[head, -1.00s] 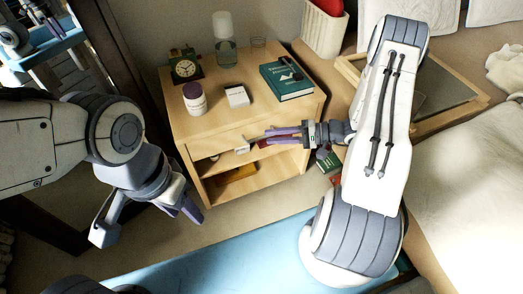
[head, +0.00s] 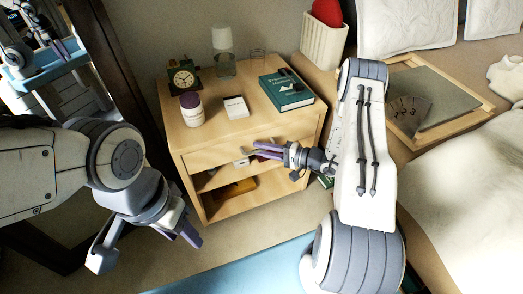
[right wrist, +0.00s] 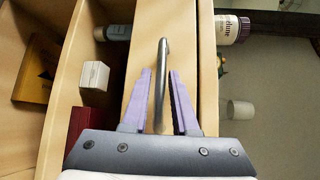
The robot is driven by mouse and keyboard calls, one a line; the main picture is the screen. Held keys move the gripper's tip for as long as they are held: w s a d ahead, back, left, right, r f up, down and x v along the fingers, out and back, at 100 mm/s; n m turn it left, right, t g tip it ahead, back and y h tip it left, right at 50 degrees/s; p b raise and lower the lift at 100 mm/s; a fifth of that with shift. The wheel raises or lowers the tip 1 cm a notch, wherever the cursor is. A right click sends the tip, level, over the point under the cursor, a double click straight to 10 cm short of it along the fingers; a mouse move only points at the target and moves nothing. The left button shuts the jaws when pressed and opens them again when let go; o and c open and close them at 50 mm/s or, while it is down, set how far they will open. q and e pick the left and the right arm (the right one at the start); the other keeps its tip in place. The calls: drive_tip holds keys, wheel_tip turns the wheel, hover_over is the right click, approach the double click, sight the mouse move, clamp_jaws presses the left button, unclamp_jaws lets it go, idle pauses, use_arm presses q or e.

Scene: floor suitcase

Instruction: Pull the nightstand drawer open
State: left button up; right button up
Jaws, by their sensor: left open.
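The wooden nightstand (head: 245,118) stands in the middle of the head view, with its drawer front (head: 212,155) under the top; the drawer looks shut. In the right wrist view the metal bar handle (right wrist: 161,70) stands out from the drawer front (right wrist: 128,62). My right gripper (head: 262,149) is at the drawer front. In the right wrist view its purple fingers (right wrist: 161,100) are apart, one on each side of the handle, with visible gaps. My left gripper (head: 188,232) is open and empty, low in front of the nightstand's left side.
Open shelves below hold a yellow item (head: 236,188). The bed (head: 470,190) lies to the right, a dark-framed mirror to the left.

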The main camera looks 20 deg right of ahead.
drive_tip(key=shift+w+a, duration=0.1)
clamp_jaws()
idle(1.4)
